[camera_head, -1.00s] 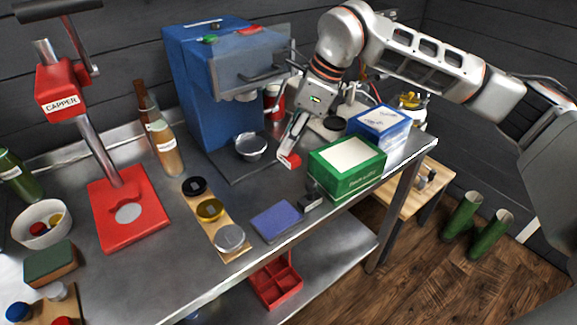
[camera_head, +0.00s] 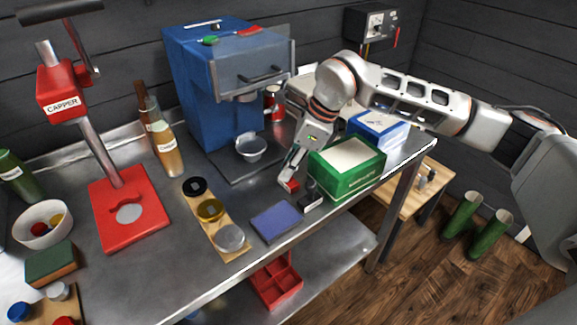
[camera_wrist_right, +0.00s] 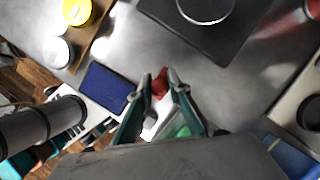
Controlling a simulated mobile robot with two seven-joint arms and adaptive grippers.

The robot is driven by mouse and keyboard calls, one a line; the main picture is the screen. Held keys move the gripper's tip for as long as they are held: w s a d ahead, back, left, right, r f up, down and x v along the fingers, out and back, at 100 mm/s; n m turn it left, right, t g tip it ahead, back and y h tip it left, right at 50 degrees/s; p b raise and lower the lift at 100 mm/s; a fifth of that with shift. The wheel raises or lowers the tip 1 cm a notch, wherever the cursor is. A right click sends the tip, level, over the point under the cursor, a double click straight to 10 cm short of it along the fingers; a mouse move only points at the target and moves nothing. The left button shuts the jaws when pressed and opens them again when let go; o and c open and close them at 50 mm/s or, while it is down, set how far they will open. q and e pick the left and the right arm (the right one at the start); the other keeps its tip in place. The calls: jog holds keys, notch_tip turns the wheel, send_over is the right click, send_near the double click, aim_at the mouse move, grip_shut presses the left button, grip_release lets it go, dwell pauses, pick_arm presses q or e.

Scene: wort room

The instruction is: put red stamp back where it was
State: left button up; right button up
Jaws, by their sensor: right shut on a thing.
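My right gripper (camera_head: 289,182) is shut on the red stamp (camera_head: 292,187), which is near the bench top, left of the green box. In the right wrist view, the red stamp (camera_wrist_right: 160,84) shows between the fingertips (camera_wrist_right: 161,80). I cannot tell whether it touches the bench. A blue ink pad (camera_head: 276,222) lies nearer the front edge, apart from the stamp; it also shows in the wrist view (camera_wrist_right: 106,87). A small dark-and-grey object (camera_head: 311,201) stands just right of the pad. My left gripper is not in view.
A green box (camera_head: 347,168) and a blue-white box (camera_head: 378,131) stand right of the gripper. A blue machine (camera_head: 215,95) with a metal dish (camera_head: 251,148) is behind left. A wooden strip (camera_head: 228,254) with several round lids lies left of the pad. The bench's front edge is close.

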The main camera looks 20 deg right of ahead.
jog(key=o, duration=0.9)
jog(key=shift+f, duration=0.15)
jog(key=shift+c, duration=0.2)
jog(key=v, duration=1.2)
jog(key=shift+r+b, duration=0.2)
jog(key=shift+b, duration=0.1)
